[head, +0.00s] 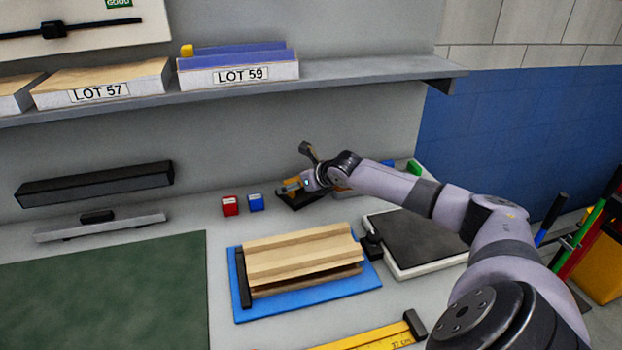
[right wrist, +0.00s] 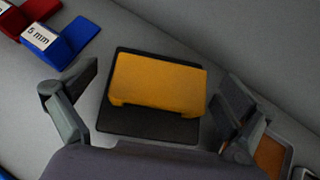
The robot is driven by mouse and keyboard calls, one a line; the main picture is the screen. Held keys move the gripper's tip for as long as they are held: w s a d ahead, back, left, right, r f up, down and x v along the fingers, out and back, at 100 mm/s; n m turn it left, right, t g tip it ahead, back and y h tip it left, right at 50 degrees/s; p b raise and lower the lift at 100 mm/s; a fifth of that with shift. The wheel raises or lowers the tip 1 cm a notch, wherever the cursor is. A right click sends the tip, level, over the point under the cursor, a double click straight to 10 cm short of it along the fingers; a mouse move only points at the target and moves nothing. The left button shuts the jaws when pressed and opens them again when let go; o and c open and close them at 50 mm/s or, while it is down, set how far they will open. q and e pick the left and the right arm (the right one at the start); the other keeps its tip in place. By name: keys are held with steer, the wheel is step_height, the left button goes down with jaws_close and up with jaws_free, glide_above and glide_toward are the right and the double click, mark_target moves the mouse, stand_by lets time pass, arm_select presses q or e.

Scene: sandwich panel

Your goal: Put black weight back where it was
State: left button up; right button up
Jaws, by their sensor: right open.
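My right gripper (head: 291,187) is at the back of the bench. In the right wrist view its two fingers (right wrist: 158,92) are spread apart, on either side of a yellow block (right wrist: 158,82) on a flat black base (right wrist: 150,124), with gaps between. The black base also shows in the head view (head: 303,201), partly hidden by my gripper. No black weight can be named with certainty; the base under the yellow block is one dark candidate, and a small black block (head: 97,216) lies on a grey bar at the left. My left gripper is out of view.
A red block (head: 230,206) and a blue block (head: 256,202) stand left of my gripper. In front are a blue board (head: 330,301) with wooden pieces, a dark-topped tray (head: 467,259) and a yellow ruler (head: 372,341). A shelf (head: 375,77) overhangs the back. A green mat (head: 105,295) lies left.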

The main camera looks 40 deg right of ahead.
steer(key=v, duration=0.7)
steer(key=shift+d+r, duration=0.1)
steer(key=shift+v, duration=0.95)
